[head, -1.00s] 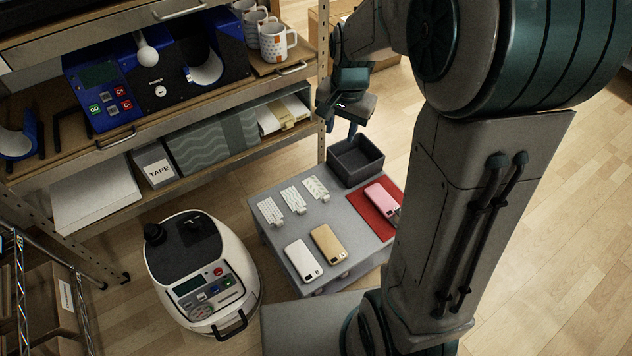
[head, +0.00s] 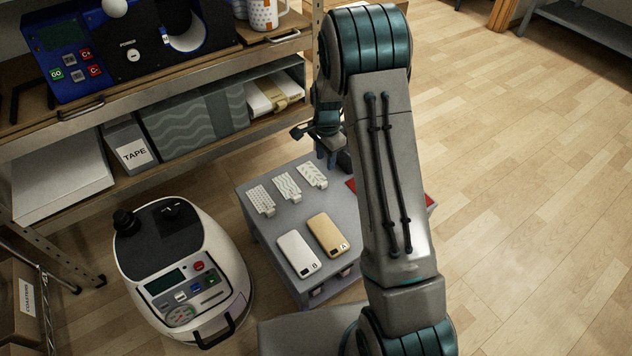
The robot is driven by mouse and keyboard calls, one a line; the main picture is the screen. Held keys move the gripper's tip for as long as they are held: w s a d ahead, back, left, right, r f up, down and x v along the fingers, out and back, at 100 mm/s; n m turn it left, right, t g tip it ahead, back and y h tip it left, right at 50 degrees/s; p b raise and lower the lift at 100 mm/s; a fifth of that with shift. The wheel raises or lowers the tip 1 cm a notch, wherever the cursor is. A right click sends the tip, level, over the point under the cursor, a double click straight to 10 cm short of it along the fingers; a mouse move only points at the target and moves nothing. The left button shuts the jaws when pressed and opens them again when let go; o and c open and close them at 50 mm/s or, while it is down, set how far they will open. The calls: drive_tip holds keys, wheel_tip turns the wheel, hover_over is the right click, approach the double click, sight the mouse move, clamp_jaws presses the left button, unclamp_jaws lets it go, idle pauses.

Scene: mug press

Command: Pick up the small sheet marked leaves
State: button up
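Three small pale patterned sheets lie in a slanted row on the grey table (head: 340,208). The sheet at the right end (head: 312,175) has a leaf-like pattern. The middle sheet (head: 287,186) looks wavy and the left one (head: 262,200) has a fine dotted or grid pattern. My gripper (head: 326,152) is just beyond the leaf sheet, at the table's far side, apart from the sheets. It points down, and my arm partly hides it. Its finger opening is not clear, and I see nothing held in it.
A white phone (head: 299,254) marked B and a gold phone (head: 328,236) marked A lie in front of the sheets. My arm covers most of the red mat (head: 351,185) and the dark bin (head: 344,161). A white machine (head: 182,268) stands left; the shelf unit (head: 205,171) is behind.

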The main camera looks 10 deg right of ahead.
sight(325, 182)
wheel_tip(325, 182, down, 10)
drive_tip(key=b, duration=0.4)
drive_tip(key=shift+w+f, duration=0.1)
drive_tip(key=shift+f, duration=0.1)
drive_tip(key=shift+r, duration=0.1)
clamp_jaws()
